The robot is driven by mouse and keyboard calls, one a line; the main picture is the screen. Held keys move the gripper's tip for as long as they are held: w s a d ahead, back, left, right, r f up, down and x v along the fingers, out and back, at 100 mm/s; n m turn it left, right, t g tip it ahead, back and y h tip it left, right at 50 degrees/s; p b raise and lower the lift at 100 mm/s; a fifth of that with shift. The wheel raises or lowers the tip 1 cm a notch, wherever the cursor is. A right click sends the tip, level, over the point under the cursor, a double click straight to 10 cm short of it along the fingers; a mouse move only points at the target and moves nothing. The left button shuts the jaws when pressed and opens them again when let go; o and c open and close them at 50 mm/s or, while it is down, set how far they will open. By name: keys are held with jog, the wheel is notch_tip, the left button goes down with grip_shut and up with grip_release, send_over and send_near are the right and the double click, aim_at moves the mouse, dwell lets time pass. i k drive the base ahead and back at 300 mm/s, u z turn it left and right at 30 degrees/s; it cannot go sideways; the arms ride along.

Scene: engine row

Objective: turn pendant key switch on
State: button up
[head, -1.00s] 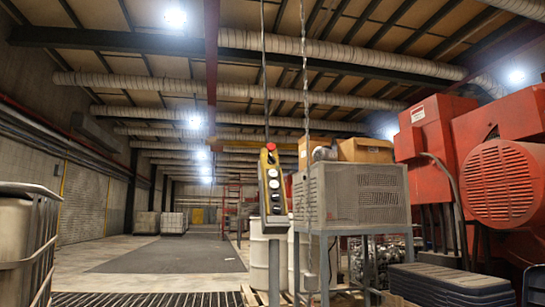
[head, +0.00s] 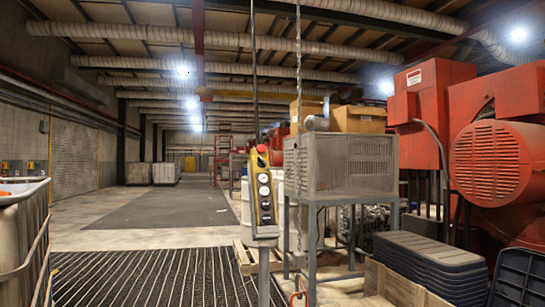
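The yellow and black pendant (head: 264,196) hangs upright on a dark cable in the middle of the head view. A red mushroom button (head: 261,148) is at its top, with several round white and dark controls down its front. The key switch cannot be told apart from these controls at this size, so its position cannot be read. My gripper is not in view.
A grey mesh cabinet (head: 341,166) on a metal stand is right of the pendant. Stacked dark lids (head: 430,262) and a red engine (head: 495,160) stand right. A white tank (head: 22,245) is at left. The grated floor (head: 150,277) is clear.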

aim_at(261, 162)
jog(key=z, duration=4.5)
jog(key=i, duration=0.1)
jog(key=u, duration=3)
jog(key=k, duration=1.45)
jog(key=u, duration=1.4)
jog(key=i, duration=1)
